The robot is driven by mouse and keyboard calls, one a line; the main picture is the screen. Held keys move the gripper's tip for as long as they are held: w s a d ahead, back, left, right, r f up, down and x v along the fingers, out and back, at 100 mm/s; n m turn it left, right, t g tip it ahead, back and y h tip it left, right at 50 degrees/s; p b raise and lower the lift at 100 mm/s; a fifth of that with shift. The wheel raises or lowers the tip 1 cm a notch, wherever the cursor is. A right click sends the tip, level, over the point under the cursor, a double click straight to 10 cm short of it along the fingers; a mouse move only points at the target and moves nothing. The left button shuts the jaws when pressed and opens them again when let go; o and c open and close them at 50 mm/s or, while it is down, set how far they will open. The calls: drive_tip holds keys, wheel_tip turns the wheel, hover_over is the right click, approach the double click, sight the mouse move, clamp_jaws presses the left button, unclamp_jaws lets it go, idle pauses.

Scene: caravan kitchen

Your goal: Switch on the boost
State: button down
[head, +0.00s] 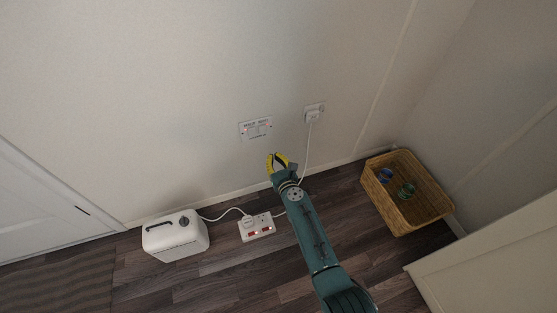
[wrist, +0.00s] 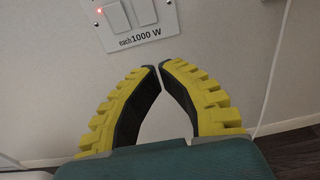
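A white switch panel (head: 255,128) is on the wall, with two rockers side by side and small red lights. In the wrist view the lower part of the panel (wrist: 130,22) shows at the top, with the text "each 1000 W" under the rockers and a red light lit at its left. The top of the panel is cut off there, so any boost label cannot be read. My gripper (head: 278,158) is just below the panel, apart from it. In the wrist view its yellow and black fingers (wrist: 160,66) meet or nearly meet at the tips, with nothing between them.
A socket with a plug (head: 313,114) is right of the panel, its white cable hanging beside my arm. On the floor are a power strip (head: 257,226) with red switches, a white heater-like box (head: 175,236) and a wicker basket (head: 407,191).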

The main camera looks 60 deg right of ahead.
drive_tip(key=v, duration=0.2)
drive_tip(key=p+v, duration=0.1)
drive_tip(key=shift+s+a+f, duration=0.3)
drive_tip(key=shift+s+f, duration=0.05)
